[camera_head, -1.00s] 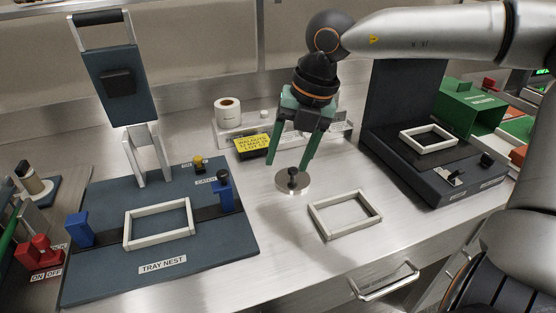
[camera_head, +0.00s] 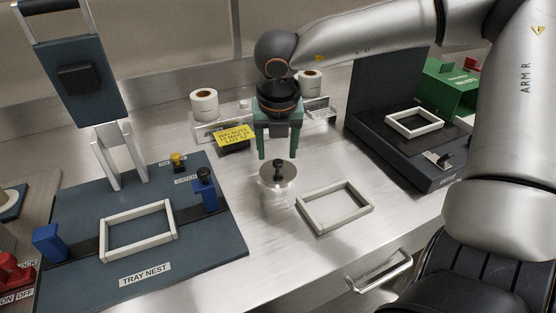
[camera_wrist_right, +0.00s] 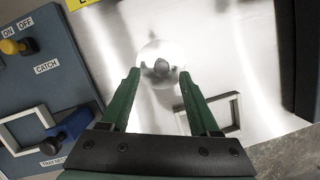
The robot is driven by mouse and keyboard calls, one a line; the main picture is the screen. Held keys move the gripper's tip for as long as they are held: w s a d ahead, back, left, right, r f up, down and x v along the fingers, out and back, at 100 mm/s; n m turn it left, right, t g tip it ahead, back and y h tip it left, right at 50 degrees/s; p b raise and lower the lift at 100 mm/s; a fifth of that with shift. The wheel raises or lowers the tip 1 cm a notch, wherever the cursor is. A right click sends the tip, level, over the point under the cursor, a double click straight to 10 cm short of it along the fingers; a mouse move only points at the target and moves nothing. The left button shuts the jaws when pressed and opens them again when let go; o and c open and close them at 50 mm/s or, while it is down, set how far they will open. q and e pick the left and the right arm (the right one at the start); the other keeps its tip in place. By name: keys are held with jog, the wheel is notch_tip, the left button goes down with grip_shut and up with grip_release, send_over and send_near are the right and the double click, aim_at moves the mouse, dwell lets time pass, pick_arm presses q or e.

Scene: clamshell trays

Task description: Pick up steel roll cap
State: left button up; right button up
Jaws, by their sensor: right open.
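The steel roll cap (camera_head: 268,180) is a shiny round disc with a dark knob on top. It lies flat on the steel counter between the tray nest and a loose white frame. My right gripper (camera_head: 278,156), with green fingers, is open just above and behind the cap in the head view. In the right wrist view the cap (camera_wrist_right: 160,52) lies beyond the two open fingertips (camera_wrist_right: 160,80), with its knob roughly midway between their lines. Nothing is between the fingers. My left gripper is not in view.
The tray nest (camera_head: 215,235) stands left with its raised lid and blue clamps. A white frame (camera_head: 310,214) lies right of the cap. A dark machine (camera_head: 388,165) stands farther right. Behind are a yellow label (camera_head: 233,139) and white rolls (camera_head: 205,104) on a rack.

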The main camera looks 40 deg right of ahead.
aim_at(278, 161)
jog(key=x, duration=0.3)
jog(key=shift+d+f, duration=0.15)
jog(key=shift+c, duration=0.2)
grip_shut()
